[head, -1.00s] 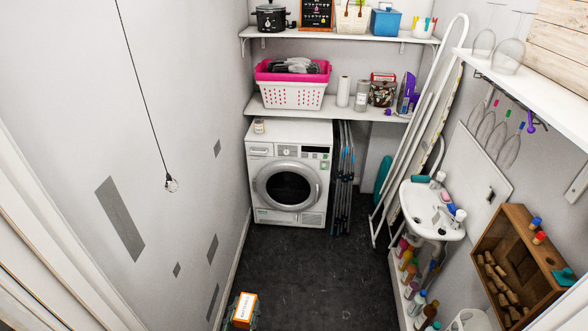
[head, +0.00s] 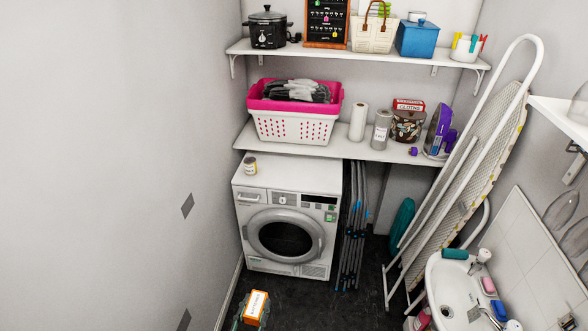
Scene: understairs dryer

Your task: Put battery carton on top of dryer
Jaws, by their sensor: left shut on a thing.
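The battery carton (head: 255,306) is a small orange box with a white label on top, at the bottom of the head view. My left gripper (head: 246,319) is shut on it, and its dark fingers show partly around the carton. The carton is in front of the dryer and apart from it. The white dryer (head: 285,230) has a round dark door. Its flat top (head: 290,174) sits under the lower shelf and bears a small jar at its left. My right gripper is not in view.
The jar (head: 250,164) stands at the back left of the dryer top. The lower shelf (head: 300,148) overhangs its back. Folded dark poles (head: 353,230) stand right of the dryer, then an ironing board (head: 455,190) and a sink (head: 460,290). The left wall is close.

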